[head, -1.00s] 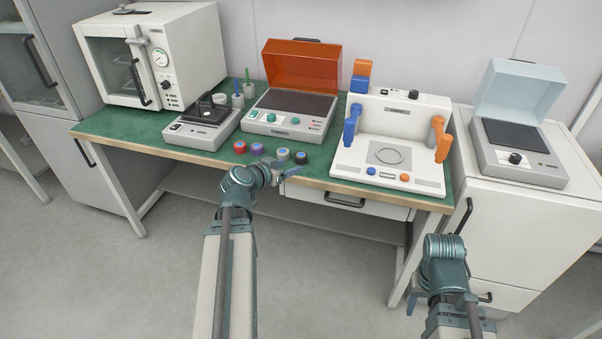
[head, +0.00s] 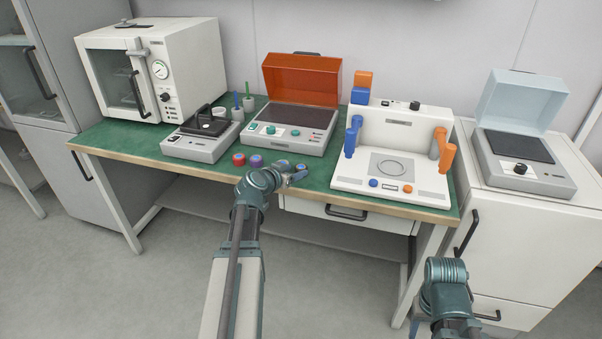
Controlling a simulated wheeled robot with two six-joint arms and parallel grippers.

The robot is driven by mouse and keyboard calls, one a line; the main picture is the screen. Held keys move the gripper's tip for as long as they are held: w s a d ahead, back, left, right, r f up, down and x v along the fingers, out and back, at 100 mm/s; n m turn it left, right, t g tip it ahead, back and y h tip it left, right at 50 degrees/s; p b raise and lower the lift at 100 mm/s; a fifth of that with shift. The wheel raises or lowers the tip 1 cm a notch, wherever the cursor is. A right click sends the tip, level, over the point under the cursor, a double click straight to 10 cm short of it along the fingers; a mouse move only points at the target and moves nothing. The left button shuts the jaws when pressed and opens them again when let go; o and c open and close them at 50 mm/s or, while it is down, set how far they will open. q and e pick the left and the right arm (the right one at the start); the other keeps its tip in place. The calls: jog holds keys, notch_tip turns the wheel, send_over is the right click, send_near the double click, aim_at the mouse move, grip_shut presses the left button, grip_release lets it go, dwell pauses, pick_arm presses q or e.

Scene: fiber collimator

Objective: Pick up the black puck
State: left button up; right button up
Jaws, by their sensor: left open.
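Several small round pucks sit in a row near the front edge of the green bench top (head: 215,165). A red puck (head: 239,159) is at the left, with a red-and-blue puck (head: 256,161) beside it. A grey-blue puck (head: 282,164) is further right. The black puck (head: 301,168) is at the right end, partly hidden by my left gripper (head: 297,178). That gripper is open and right at the black puck; contact is too small to tell. My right gripper (head: 414,324) is low at the right, away from the bench, its fingers mostly hidden.
Behind the pucks stands a device with an open orange lid (head: 302,78). A white fixture (head: 390,185) with blue and orange handles stands to the right. A small grey device (head: 203,140) and a white oven (head: 150,75) are at the left.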

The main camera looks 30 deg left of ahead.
aim_at(300, 167)
pick_arm(q)
jog(key=b+x, duration=0.2)
jog(key=x, duration=0.3)
jog(key=shift+w+a, duration=0.1)
jog(key=shift+w, duration=0.05)
grip_shut()
jog(key=shift+r, duration=0.1)
